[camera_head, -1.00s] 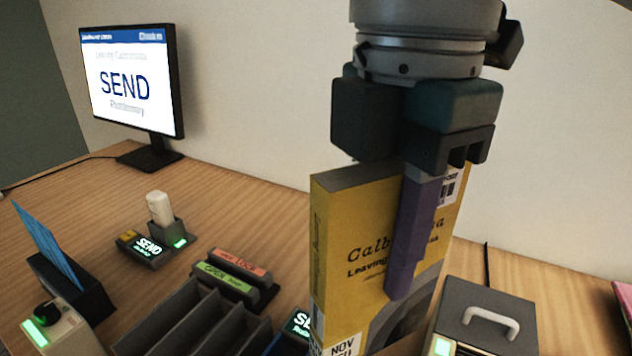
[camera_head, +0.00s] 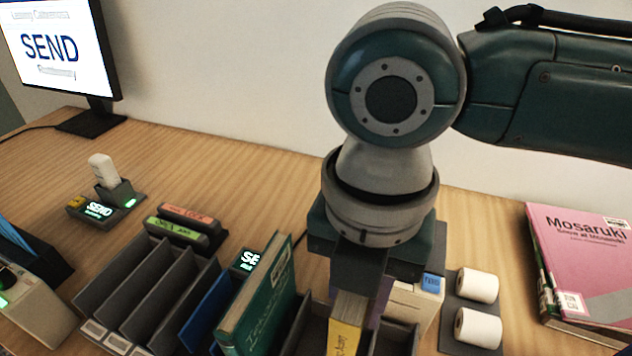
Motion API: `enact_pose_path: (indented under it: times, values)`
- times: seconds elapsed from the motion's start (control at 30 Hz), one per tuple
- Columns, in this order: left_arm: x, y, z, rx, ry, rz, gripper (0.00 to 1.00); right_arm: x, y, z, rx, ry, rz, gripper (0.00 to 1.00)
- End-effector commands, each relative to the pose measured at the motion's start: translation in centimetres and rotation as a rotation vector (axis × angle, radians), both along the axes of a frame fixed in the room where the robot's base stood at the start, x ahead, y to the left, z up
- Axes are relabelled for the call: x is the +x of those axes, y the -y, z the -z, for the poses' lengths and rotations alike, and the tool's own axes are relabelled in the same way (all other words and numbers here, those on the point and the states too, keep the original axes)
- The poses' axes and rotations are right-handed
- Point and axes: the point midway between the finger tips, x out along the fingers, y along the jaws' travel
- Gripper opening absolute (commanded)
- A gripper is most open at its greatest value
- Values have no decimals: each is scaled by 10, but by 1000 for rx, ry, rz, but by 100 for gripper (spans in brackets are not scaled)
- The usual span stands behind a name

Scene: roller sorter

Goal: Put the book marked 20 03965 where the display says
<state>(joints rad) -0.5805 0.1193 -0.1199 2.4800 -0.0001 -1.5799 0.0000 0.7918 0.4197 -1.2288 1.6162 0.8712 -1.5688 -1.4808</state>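My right gripper (camera_head: 362,292) points down and is shut on the yellow book (camera_head: 345,325). Only the book's upper spine end shows; the gripper and the frame's lower edge hide the rest. The book stands upright among the dark compartments at the bottom centre, right of a green book (camera_head: 256,300). I cannot tell how deep it sits. The number 20 03965 cannot be read. The display (camera_head: 52,45) at upper left shows SEND in large letters, with smaller blurred lines above and below. My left gripper is not in view.
A sorter rack (camera_head: 150,290) with dark dividers fills the lower left. White rolls (camera_head: 478,286) and pink books (camera_head: 580,255) are at right.

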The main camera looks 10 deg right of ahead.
Motion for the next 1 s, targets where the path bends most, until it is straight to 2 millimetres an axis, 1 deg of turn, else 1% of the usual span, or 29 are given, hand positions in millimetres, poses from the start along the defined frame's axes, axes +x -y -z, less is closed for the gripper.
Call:
enact_pose_path:
  times: [0.17,0.37,0.47,0.7,0.8,1.0]
  values:
    - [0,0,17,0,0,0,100,0,0,14,0,1,1,0]
    - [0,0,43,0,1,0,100,0,0,34,0,1,2,0]
    - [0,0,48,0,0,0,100,0,1,44,-1,-1,4,0]
    - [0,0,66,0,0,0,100,0,0,76,-1,-2,4,0]
    - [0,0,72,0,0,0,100,0,0,86,0,-1,4,0]
    - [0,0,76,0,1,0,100,0,0,94,0,0,4,0]
